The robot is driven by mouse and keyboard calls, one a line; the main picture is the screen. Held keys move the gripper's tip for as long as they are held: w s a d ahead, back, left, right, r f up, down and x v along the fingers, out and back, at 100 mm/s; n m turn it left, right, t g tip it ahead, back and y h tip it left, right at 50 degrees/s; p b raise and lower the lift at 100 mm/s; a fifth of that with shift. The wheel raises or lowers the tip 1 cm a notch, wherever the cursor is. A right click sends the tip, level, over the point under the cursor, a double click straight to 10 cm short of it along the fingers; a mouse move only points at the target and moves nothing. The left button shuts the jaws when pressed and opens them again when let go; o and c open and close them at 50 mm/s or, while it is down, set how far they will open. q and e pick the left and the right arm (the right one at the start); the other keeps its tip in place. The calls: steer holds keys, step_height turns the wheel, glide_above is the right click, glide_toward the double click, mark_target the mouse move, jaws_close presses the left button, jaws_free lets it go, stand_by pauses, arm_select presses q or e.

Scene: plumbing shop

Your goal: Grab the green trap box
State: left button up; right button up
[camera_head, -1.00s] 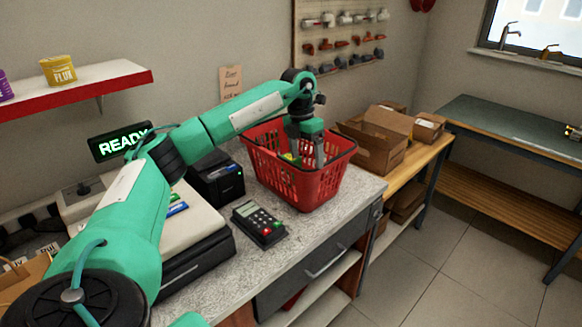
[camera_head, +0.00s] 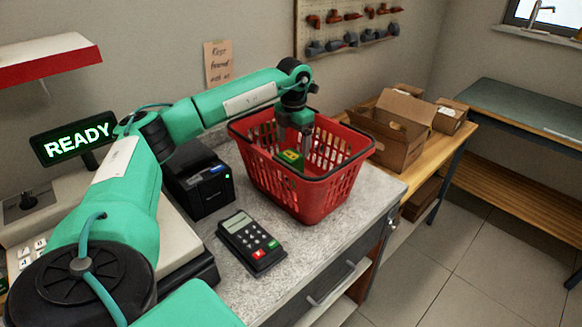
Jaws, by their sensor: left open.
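A green box with a yellow label, the trap box (camera_head: 290,160), lies inside the red shopping basket (camera_head: 318,196) on the counter. My left arm reaches in from the left, over the card terminal and printer. My left gripper (camera_head: 294,146) points down into the basket, open, with its fingers at the green box. Whether the fingers touch the box cannot be told. The lower part of the box is hidden by the basket wall. My right gripper is not in view.
A card terminal (camera_head: 251,243) and a black printer (camera_head: 199,180) stand left of the basket. A READY display (camera_head: 76,138) is behind my arm. Open cardboard boxes (camera_head: 393,130) sit on the wooden bench to the right. Bare counter (camera_head: 365,192) shows right of the basket.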

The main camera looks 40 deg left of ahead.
mark_target(291, 155)
arm_select(q)
steer(key=f, duration=0.2)
steer(key=shift+w+a+f, duration=0.2)
steer(key=shift+a+f, duration=0.1)
steer(key=shift+s+d+f+p, duration=0.1)
steer(key=shift+s+f+p, duration=0.15)
steer(key=shift+f+p, duration=0.15)
steer(key=f, duration=0.2)
steer(key=f+p, duration=0.1)
steer(key=shift+s+a+f, duration=0.15)
steer(key=shift+a+f, duration=0.05)
steer(key=shift+f, duration=0.15)
steer(key=shift+f+p, duration=0.3)
steer(key=shift+f, duration=0.1)
steer(key=shift+d, duration=0.1)
steer(key=shift+c, duration=0.2)
steer(key=c, duration=1.1)
steer(key=shift+c, duration=0.2)
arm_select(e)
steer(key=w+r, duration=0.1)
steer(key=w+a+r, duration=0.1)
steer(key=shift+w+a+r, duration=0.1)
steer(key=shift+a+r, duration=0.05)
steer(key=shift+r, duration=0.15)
arm_select(q)
steer(key=shift+r, duration=0.2)
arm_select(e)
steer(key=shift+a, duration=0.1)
